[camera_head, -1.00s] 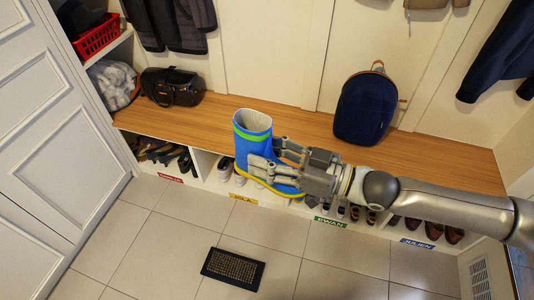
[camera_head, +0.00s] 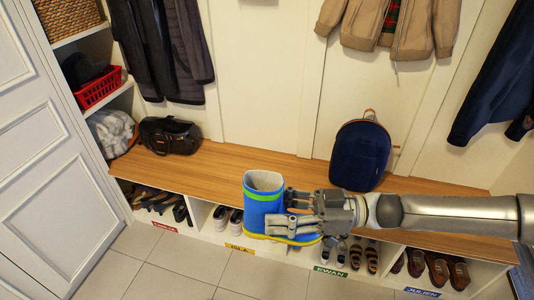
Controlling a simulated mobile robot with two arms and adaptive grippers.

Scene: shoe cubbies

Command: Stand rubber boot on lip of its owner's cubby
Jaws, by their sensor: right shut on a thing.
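A blue rubber boot (camera_head: 259,206) with a green band and yellow sole is upright in my right gripper (camera_head: 290,212), which is shut on it. The boot is in front of the bench's front edge, near the cubby labelled ISLA (camera_head: 239,248). The gripper comes from the right and hides part of the boot. I cannot tell if the sole touches the cubby lip. Other labels are a red one (camera_head: 164,227) at left, EWAN (camera_head: 330,271) and JULIEN (camera_head: 422,292). My left gripper is not in view.
The wooden bench top (camera_head: 222,162) holds a black handbag (camera_head: 170,137) and a navy backpack (camera_head: 360,155). Shoes fill the cubbies below, including white sneakers (camera_head: 229,219) in the ISLA cubby. A white door (camera_head: 55,160) stands at left. The tiled floor (camera_head: 180,265) in front is clear.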

